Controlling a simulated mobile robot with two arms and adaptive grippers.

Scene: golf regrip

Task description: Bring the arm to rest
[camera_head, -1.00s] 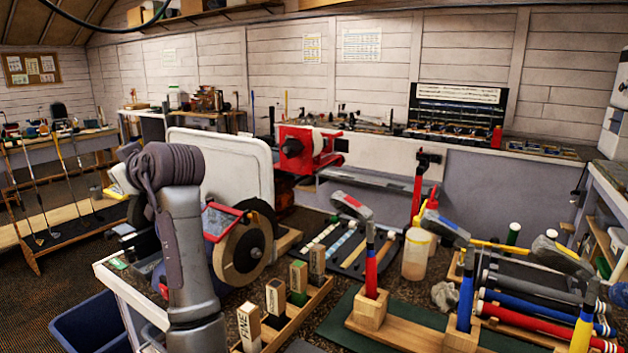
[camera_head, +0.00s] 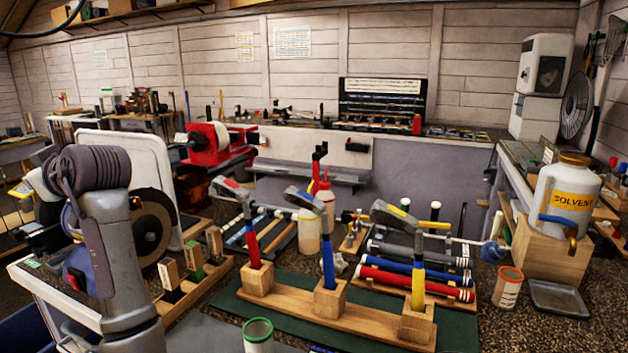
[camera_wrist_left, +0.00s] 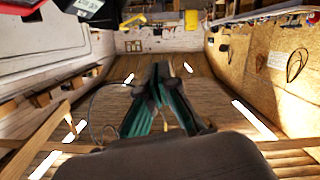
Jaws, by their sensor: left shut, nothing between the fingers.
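My left arm (camera_head: 112,230) rises at the left of the head view, beside the workbench. My left gripper's fingers (camera_wrist_left: 160,78) show in the left wrist view, dark and green, closed together with nothing between them. In that view they are seen against brown planks with bright white strips, clear of the bench objects. My right gripper is in neither view. On the bench, hammer-headed clubs with a red grip (camera_head: 249,225), a blue grip (camera_head: 328,255) and a yellow grip (camera_head: 418,285) stand upright in a wooden stand (camera_head: 350,315).
A round grinding wheel (camera_head: 150,228) and a white board (camera_head: 135,150) stand close to my left arm. A solvent jug (camera_head: 565,195) sits on a wooden block (camera_head: 545,255) at the right. A green-rimmed can (camera_head: 258,335) is at the near edge. Loose grips lie behind the stand.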

